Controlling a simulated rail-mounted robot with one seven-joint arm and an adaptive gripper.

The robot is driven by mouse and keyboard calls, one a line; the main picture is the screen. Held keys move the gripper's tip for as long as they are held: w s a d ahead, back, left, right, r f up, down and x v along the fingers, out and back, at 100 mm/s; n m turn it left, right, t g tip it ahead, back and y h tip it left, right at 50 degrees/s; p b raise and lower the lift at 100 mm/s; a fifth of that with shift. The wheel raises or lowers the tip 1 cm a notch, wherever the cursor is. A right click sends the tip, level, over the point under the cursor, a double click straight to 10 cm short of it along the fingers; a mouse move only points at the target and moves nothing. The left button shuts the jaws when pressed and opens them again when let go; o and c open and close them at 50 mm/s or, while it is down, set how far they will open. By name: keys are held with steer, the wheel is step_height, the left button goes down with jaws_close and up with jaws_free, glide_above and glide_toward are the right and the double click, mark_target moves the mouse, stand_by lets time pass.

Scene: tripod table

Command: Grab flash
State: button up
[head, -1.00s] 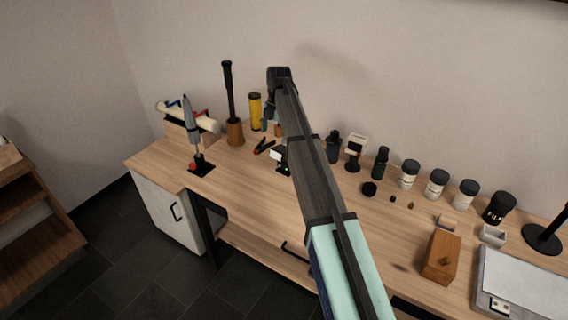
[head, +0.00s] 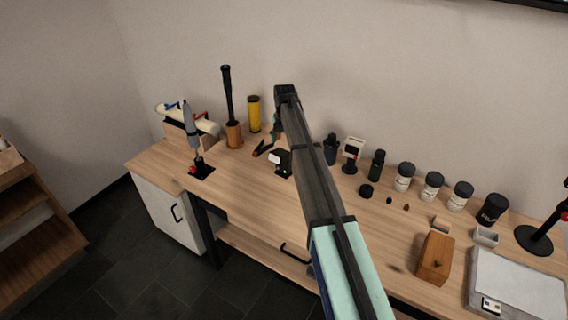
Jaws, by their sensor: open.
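A small black unit with a white head and a green light (head: 282,163), which looks like the flash, stands upright on the table (head: 240,190), just left of my forearm. Another white-headed black unit (head: 352,152) stands to the right of the arm; I cannot tell for certain which one is the flash. My gripper (head: 275,133) points down from the arm's far end, behind and slightly left of the green-lit unit. It is open and small in view, partly hidden by my arm. I see nothing between its fingers.
Pliers (head: 263,148) lie left of the green-lit unit. A yellow cylinder (head: 254,114) and a black-handled tool in a wooden holder (head: 234,133) stand behind left. Dark bottles and several canisters (head: 404,177) line the right.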

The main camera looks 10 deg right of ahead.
mark_target(284, 150)
steer(key=shift+w+f+p, duration=0.1)
steer(key=shift+f+p, duration=1.2)
steer(key=shift+f, duration=1.5)
jaws_close()
